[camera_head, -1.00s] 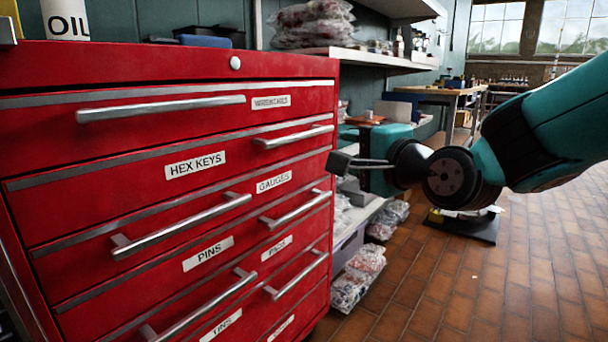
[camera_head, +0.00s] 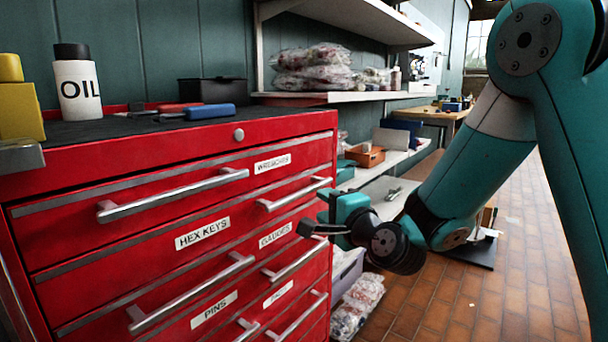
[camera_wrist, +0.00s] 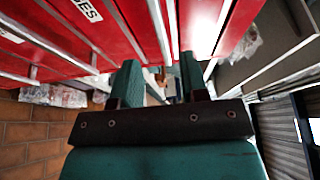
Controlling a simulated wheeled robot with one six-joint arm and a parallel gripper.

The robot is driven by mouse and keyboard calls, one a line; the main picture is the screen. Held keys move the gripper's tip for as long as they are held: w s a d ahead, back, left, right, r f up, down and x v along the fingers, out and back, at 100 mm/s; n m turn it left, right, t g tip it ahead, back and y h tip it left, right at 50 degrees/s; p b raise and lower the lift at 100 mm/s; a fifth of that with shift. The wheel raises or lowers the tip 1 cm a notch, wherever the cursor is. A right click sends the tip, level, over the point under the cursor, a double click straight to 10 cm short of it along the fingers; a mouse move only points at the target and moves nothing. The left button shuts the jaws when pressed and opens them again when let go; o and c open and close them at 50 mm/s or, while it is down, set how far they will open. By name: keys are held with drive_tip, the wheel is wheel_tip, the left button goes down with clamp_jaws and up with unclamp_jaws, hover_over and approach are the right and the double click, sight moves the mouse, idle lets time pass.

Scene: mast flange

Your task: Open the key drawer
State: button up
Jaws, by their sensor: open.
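The red tool cabinet (camera_head: 130,255) stands at left with its visible drawers shut. The drawer labelled HEX KEYS (camera_head: 202,233) is the second one down. Its silver bar handle (camera_head: 294,196) is toward the right end. My gripper (camera_head: 316,213) is open and empty, in front of the cabinet's right edge, a little below and right of that handle, and apart from it as far as I can tell. In the wrist view, my two green fingers (camera_wrist: 158,78) stand apart, with red drawer fronts and silver bars beyond. Part of the GAUGES label (camera_wrist: 88,8) shows there.
Other handles (camera_head: 172,195) stick out above and below. An oil bottle (camera_head: 78,85), a yellow object (camera_head: 18,110) and a blue item (camera_head: 210,111) lie on top. Shelves (camera_head: 345,97) with bagged goods stand behind. The brick floor (camera_head: 530,275) at right is open.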

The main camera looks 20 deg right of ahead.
sight(306, 193)
drive_tip(key=p+x, duration=0.3)
drive_tip(key=x, duration=0.1)
drive_tip(key=p+x, duration=0.4)
drive_tip(key=shift+w+a+r, duration=0.1)
drive_tip(key=shift+r, duration=0.15)
drive_tip(key=shift+w+a+f+p, duration=0.15)
drive_tip(key=shift+w+f+p, duration=0.1)
drive_tip(key=shift+w+p, duration=0.25)
drive_tip(key=shift+w, duration=0.1)
clamp_jaws()
